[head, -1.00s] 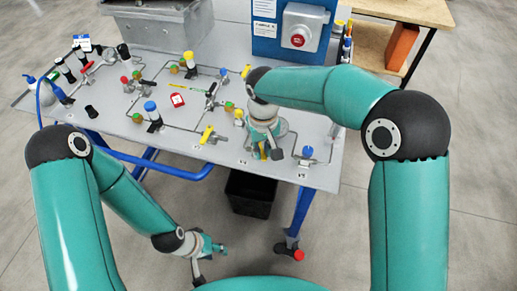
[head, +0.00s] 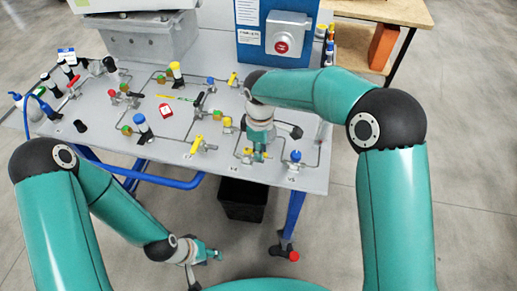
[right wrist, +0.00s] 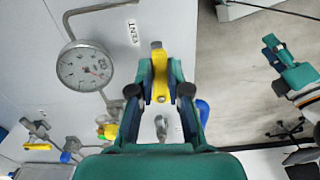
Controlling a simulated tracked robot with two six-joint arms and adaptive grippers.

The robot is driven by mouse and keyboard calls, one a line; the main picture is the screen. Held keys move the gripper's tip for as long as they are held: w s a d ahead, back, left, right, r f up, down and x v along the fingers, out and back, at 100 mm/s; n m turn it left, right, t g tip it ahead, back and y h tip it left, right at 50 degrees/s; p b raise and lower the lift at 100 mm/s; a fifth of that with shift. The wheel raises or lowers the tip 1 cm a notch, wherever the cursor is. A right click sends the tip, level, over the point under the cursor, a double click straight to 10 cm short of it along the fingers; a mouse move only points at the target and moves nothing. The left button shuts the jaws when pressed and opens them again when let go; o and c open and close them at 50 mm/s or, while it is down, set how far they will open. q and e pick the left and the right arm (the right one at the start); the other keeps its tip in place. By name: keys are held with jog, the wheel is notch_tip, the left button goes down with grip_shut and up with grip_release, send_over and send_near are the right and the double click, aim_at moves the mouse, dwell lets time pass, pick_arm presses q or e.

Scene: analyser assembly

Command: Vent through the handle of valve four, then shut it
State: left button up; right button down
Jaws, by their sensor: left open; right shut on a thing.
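My right gripper (head: 257,156) is low over the front right of the grey panel (head: 95,142). In the right wrist view it (right wrist: 159,92) is shut on a yellow valve handle (right wrist: 158,72), which stands between its fingers in line with them. A label reading VENT (right wrist: 133,32) lies just beyond the handle, to the left. The valve body under the handle is mostly hidden by the gripper. I cannot read a valve number there. My left gripper (head: 214,254) is open and empty, low in front of the bench, away from the panel.
A round pressure gauge (right wrist: 83,67) sits left of the handle. A blue-knobbed valve (head: 295,157) stands close right of my right gripper, and another yellow handle (head: 197,145) to its left. A blue box with a red button (head: 281,47) is behind. A black bin (head: 243,199) is under the bench.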

jog(key=shift+w+r+n, duration=0.1)
jog(key=shift+w+n, duration=0.2)
jog(key=shift+n, duration=0.1)
jog(key=c, duration=1.1)
grip_release()
notch_tip(320, 180, up, 12)
jog(key=shift+f, duration=0.1)
